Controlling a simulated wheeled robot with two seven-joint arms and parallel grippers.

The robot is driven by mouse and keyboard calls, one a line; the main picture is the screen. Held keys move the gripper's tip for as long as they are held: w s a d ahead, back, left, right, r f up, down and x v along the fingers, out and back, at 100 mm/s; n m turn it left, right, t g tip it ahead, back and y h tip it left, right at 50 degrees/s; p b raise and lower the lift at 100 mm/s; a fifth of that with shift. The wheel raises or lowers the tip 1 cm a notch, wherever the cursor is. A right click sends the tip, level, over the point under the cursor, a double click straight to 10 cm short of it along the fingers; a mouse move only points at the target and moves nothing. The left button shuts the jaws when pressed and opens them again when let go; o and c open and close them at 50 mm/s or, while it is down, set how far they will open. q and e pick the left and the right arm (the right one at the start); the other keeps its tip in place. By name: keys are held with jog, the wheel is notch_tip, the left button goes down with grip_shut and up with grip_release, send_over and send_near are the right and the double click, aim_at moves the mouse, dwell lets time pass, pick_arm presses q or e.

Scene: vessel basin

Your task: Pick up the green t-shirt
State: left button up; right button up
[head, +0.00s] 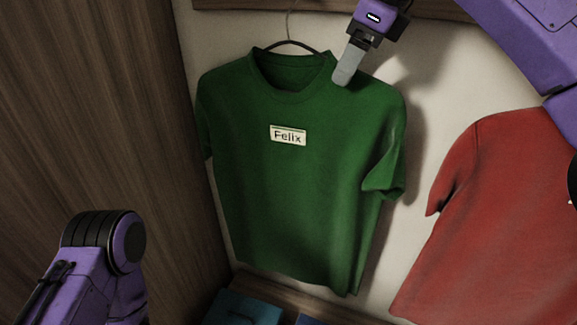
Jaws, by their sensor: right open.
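The green t-shirt (290,200) hangs on a dark hanger (288,43) in front of a pale wall, in the middle of the head view. A white label reading "Felix" (288,136) is on its chest. My right gripper (347,72) is at the shirt's upper right, by the collar and shoulder. Its grey finger overlaps the shoulder in the picture. The gripper is open; I cannot tell whether it touches the cloth. Only a purple part of my left arm shows at the lower left; my left gripper is out of view.
A red t-shirt (490,215) hangs to the right, with a gap of pale wall between the shirts. A brown wooden panel (90,110) stands close on the left. Dark blue items (245,308) lie below the green shirt.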

jog(key=shift+x, duration=1)
grip_shut()
jog(key=shift+r, duration=0.1)
